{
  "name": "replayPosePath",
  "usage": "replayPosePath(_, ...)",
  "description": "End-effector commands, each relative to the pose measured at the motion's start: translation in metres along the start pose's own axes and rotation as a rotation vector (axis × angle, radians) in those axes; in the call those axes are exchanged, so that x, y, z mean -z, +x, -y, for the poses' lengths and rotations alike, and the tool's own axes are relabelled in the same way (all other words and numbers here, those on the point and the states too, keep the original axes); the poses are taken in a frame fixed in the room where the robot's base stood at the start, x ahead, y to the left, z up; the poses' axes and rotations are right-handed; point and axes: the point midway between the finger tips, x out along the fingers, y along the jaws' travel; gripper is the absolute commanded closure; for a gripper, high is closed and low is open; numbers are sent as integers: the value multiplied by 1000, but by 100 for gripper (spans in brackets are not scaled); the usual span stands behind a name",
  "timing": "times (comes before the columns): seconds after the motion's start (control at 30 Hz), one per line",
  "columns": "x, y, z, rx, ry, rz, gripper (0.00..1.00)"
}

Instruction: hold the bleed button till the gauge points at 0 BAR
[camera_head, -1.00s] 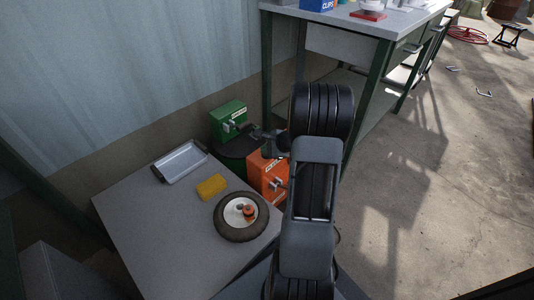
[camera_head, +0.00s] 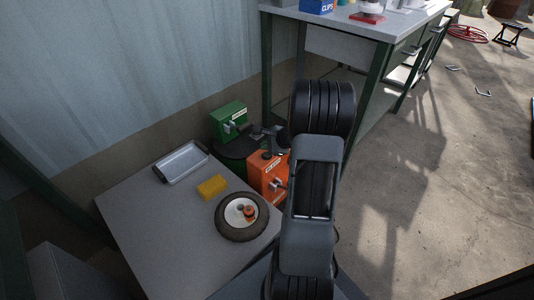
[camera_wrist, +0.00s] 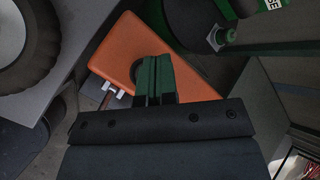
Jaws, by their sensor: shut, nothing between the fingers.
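The orange box (camera_head: 268,176) stands beside the grey table, with a pale label and a metal fitting on its front. In the wrist view its orange top (camera_wrist: 190,70) lies below my gripper (camera_wrist: 153,62). My gripper is shut and empty, its fingertips over that top. A dark round part by the fingertips is mostly hidden, and I cannot tell whether they touch it. My gripper (camera_head: 262,142) also shows in the head view, just above the orange box. A green box (camera_head: 229,119) with a label and a fitting stands behind it. No gauge dial or needle is readable.
The grey table (camera_head: 160,243) holds a wheel (camera_head: 231,233), a yellow block (camera_head: 212,187) and a metal tray (camera_head: 181,163). A dark round-topped green drum (camera_head: 233,148) stands below the green box. A workbench (camera_head: 385,25) is behind; open floor lies to the right.

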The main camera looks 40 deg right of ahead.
Motion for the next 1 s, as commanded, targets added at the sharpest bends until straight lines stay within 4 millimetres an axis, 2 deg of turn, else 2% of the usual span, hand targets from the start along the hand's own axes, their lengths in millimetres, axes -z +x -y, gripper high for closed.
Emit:
replayPosePath(0.33, -19, -26, 19, 1, 0, 0, 100)
replayPosePath(0.77, -22, -28, 20, -3, -7, 1, 100)
replayPosePath(0.87, -43, -30, 16, -37, -88, 13, 100)
replayPosePath(0.97, -89, -36, 2, -123, -291, 42, 100)
replayPosePath(1.0, -111, -41, -9, -170, -403, 56, 100)
